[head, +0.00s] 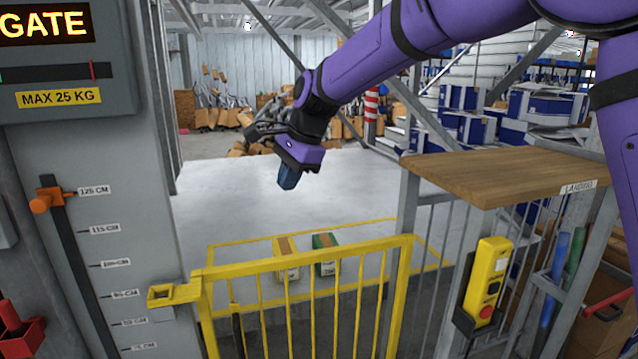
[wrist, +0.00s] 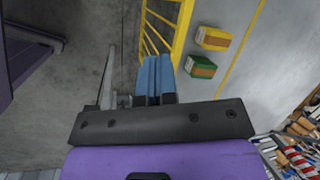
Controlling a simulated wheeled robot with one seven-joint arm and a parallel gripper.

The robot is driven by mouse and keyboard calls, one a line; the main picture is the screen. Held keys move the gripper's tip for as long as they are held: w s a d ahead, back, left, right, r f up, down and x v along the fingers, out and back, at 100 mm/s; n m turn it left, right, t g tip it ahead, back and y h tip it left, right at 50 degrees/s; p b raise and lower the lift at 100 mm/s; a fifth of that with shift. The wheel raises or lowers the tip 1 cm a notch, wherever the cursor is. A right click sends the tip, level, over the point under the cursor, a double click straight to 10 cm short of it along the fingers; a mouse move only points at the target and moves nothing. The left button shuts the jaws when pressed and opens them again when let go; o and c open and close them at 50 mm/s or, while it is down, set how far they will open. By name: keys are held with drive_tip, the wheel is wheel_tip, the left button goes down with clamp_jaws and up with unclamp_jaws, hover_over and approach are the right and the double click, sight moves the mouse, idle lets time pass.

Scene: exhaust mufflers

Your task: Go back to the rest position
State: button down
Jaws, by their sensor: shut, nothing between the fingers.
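My gripper (head: 288,180) is at the end of my purple arm, in the air above and beyond the yellow gate (head: 310,262) in the head view. Its blue fingers are together with nothing between them. In the wrist view the shut blue fingers (wrist: 154,76) point down toward the grey floor, with the gate's yellow bars (wrist: 168,25) beside them. A yellow box (head: 287,258) and a green box (head: 326,254) stand on the floor behind the gate bars, below my gripper and apart from it.
A wooden-topped landing counter (head: 490,175) stands at the right, with a yellow button pendant (head: 488,280) below it. A grey column (head: 110,220) with a height scale and an orange marker (head: 46,200) is at the left. Cardboard piles lie at the back; the floor between is clear.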

drive_tip(key=s+d+r+n+t+h, duration=0.15)
drive_tip(key=s+d+r, duration=0.35)
drive_tip(key=d, duration=0.7)
drive_tip(key=s+d+r+n+t, duration=0.1)
drive_tip(key=s+d+r+n, duration=0.2)
drive_tip(key=s+d, duration=0.6)
drive_tip(key=s+d+f+n+t+h, duration=0.1)
drive_tip(key=s+d+f+n, duration=0.1)
drive_tip(key=s+d, duration=0.6)
drive_tip(key=s+d+f+n+h, duration=0.1)
drive_tip(key=s+d+f+n, duration=0.2)
drive_tip(key=s+d, duration=0.4)
drive_tip(key=s, duration=0.2)
drive_tip(key=shift+s+d+f+t, duration=0.25)
drive_tip(key=shift+s+d+t, duration=0.1)
drive_tip(key=shift+s, duration=0.05)
drive_tip(key=shift+n+h, duration=0.25)
